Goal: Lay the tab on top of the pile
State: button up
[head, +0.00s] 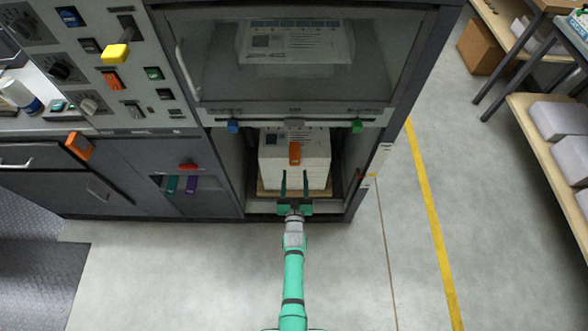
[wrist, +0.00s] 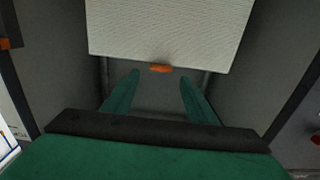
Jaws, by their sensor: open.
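The tab is a small orange piece (head: 294,153) at the front edge of the pile (head: 314,172), a white paper stack in the open lower bay of the press-like machine. It overlaps the printed top sheet and reaches just past the front edge; whether it lies fully flat I cannot tell. The wrist view shows the tab (wrist: 160,69) at the edge of the white paper face (wrist: 170,30). My green gripper (head: 294,178) is open and empty, in front of the pile. In the wrist view its fingers (wrist: 160,78) are spread apart, with the tab beyond and between them.
The bay has dark side walls, with a glass window (head: 300,95) above. A control panel (head: 120,70) is at left. Floor in front is clear; shelves stand far right.

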jog(key=s+a+r+g, duration=0.1)
jog(key=s+r, duration=0.3)
jog(key=s, duration=1.1)
jog(key=s+r, duration=0.3)
jog(key=s, duration=1.1)
jog(key=s+r+g, duration=0.1)
jog(key=s+r, duration=1.2)
jog(key=r, duration=0.5)
jog(key=shift+s+d+g, duration=0.3)
jog(key=shift+s+d, duration=0.05)
